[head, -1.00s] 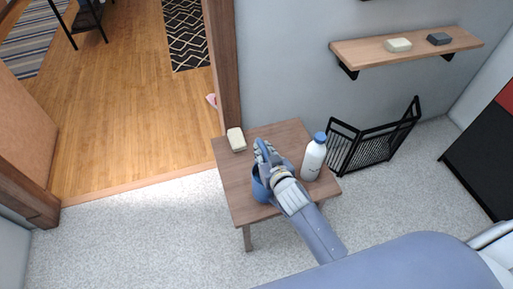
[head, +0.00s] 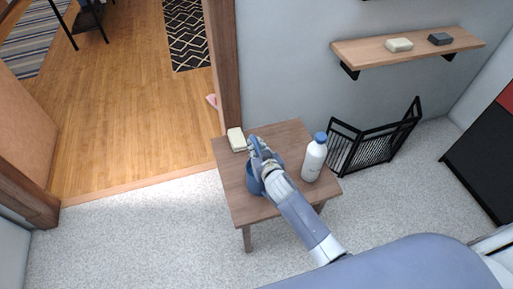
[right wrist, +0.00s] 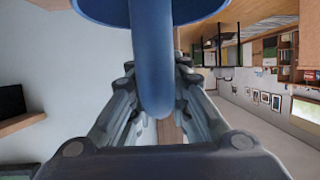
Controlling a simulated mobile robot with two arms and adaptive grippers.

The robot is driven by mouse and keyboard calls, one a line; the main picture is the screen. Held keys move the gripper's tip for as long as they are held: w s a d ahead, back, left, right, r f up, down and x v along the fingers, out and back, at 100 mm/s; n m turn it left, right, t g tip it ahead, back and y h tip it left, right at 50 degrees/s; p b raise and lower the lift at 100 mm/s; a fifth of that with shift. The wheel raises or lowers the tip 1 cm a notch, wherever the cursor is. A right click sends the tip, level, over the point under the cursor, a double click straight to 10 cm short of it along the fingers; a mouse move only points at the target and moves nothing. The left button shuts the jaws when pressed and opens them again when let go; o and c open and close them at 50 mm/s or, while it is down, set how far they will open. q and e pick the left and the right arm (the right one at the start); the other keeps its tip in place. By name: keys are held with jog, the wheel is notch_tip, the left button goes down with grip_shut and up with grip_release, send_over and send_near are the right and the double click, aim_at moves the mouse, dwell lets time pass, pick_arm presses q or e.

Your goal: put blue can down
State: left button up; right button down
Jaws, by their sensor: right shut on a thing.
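The blue can (head: 254,184) is at the small wooden table (head: 236,206), near its left-middle part, and is partly hidden by my right gripper (head: 261,158). I cannot tell whether its base touches the tabletop. In the right wrist view, the can's blue handle (right wrist: 152,60) runs between the fingers of my right gripper (right wrist: 155,90), which is shut on it. My left gripper is in neither view.
A white bottle with a blue cap (head: 314,158) stands at the table's right. A pale block (head: 236,139) lies at its back left corner. A black folding screen (head: 375,143) stands behind. A wall shelf (head: 370,57) holds two small blocks.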

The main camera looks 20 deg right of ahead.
jog(key=c, duration=1.5)
grip_release()
jog(key=shift+f, duration=0.1)
jog(key=shift+r, duration=0.2)
jog(key=p+v, duration=0.1)
jog(key=v, duration=1.1)
jog(key=shift+f, duration=0.1)
jog(key=shift+s, duration=0.1)
